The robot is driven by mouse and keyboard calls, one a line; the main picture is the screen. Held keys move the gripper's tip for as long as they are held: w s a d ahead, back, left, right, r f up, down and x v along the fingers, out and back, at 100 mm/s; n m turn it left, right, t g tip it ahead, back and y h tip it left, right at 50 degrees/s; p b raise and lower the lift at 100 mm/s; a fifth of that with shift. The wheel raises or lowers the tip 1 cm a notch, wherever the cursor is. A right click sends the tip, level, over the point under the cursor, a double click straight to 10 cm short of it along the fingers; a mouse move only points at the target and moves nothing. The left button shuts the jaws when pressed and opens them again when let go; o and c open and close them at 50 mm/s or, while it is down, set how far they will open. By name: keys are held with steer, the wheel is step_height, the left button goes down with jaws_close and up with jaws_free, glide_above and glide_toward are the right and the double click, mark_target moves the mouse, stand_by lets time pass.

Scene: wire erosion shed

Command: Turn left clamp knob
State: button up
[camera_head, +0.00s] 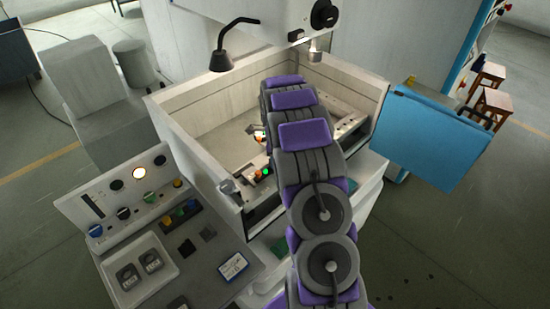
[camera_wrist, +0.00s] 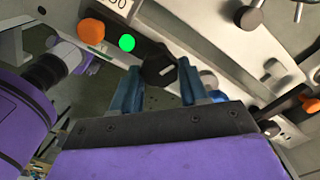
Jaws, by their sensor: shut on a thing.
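In the wrist view, a dark faceted knob (camera_wrist: 158,66) with a short white mark stands on a pale fixture rail (camera_wrist: 215,50). My gripper (camera_wrist: 160,88) has its two blue fingers on either side of this knob and is shut on it. The finger tips partly cover the knob's sides. I cannot tell from the views alone whether it is the left clamp knob. In the head view, my purple and grey arm reaches into the machine's open tank (camera_head: 205,120) and hides the gripper and the knob.
Beside the knob are a green light (camera_wrist: 127,43) and an orange button (camera_wrist: 90,31). A black knob (camera_wrist: 250,17) is at upper right. A control console (camera_head: 130,205) stands left of the tank, and a blue door (camera_head: 430,135) hangs open at right.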

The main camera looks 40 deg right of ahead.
steer(key=o, duration=0.8)
steer(key=shift+w+r, duration=0.1)
steer(key=shift+w, duration=0.15)
steer(key=shift+o, duration=1.3)
steer(key=shift+s, duration=0.15)
step_height(320, 180, up, 17)
steer(key=shift+d+r, duration=0.1)
steer(key=s+a+r+n+b, duration=0.35)
steer(key=s+a+n, duration=0.95)
steer(key=s+a, duration=0.45)
steer(key=s+a+f+n+g+b, duration=0.1)
steer(key=s+a+f+n, duration=0.3)
steer(key=s, duration=0.7)
steer(key=s+a+f+n+b, duration=0.3)
steer(key=s+a+n, duration=0.3)
steer(key=s, duration=0.5)
steer(key=f+n, duration=0.1)
steer(key=n, duration=0.1)
steer(key=shift+a+f+n+g+b, duration=0.15)
steer(key=shift+a+n+g+b, duration=0.1)
steer(key=shift+n+g+b, duration=0.15)
